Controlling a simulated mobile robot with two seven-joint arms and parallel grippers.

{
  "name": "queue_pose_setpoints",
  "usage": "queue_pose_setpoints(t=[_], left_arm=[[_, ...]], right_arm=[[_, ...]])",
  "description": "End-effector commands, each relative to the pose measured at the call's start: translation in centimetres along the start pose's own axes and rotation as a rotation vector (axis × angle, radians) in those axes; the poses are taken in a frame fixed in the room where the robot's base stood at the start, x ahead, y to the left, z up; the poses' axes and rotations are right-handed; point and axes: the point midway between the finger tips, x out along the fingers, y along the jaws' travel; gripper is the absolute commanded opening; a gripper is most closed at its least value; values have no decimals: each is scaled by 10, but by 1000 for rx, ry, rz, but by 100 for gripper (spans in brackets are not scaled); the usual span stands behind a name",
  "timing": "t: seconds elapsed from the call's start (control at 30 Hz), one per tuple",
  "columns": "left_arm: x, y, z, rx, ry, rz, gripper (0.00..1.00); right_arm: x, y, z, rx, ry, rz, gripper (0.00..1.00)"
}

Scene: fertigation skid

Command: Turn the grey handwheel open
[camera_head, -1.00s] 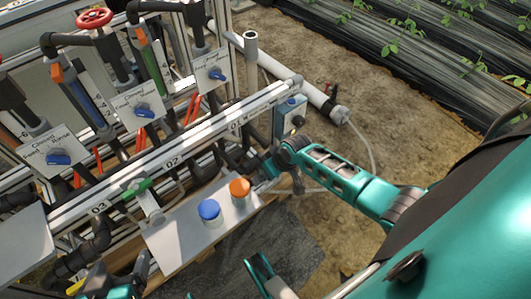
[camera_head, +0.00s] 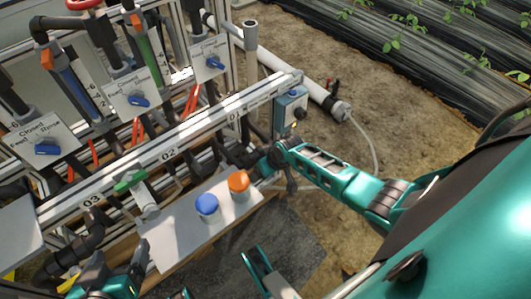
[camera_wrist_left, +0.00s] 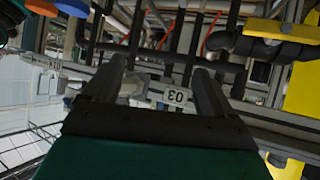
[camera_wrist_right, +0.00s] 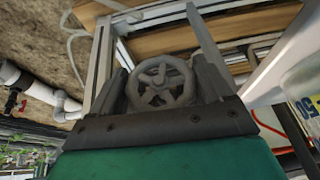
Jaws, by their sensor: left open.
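The grey handwheel (camera_wrist_right: 160,83) has spokes and fills the gap between my right fingers in the right wrist view. In the head view my right gripper (camera_head: 275,155) is at the right end of the skid and hides most of the wheel. Its fingers stand on either side of the rim; I cannot tell whether they press on it. My left gripper (camera_head: 118,260) is low at the left in the head view, below the 03 label. In the left wrist view its fingers (camera_wrist_left: 157,75) are apart and empty, with the upside-down 03 label (camera_wrist_left: 175,96) beyond them.
A pale panel carries a blue cap (camera_head: 206,206) and an orange cap (camera_head: 238,184) between my grippers. A green-handled valve (camera_head: 131,181) is near the left gripper. A blue-grey box (camera_head: 291,110) stands just above the right gripper. Bare soil lies to the right.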

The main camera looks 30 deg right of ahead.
Motion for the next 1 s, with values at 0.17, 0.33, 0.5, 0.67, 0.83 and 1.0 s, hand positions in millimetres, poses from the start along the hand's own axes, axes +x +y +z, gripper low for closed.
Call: queue_pose_setpoints(t=[0.17, 0.33, 0.5, 0.67, 0.83, 1.0], left_arm=[[1, -1, 2, 1, -5, -2, 85], [1, -1, 3, 2, -8, -3, 85], [-4, -2, -5, 2, -4, -5, 85], [-9, -4, -12, 4, 6, -14, 85], [-11, -8, -9, 6, -2, -23, 85], [-11, -8, -5, 7, -6, -25, 85]], right_arm=[[0, 0, 0, 0, -1, 0, 57], [0, 0, 0, -1, -1, 2, 48], [-2, 0, 0, -20, -5, 53, 48], [-2, -1, 1, -55, -7, 139, 48], [-1, -1, 2, -90, -7, 223, 48], [1, 0, 2, -122, -7, 298, 48]])
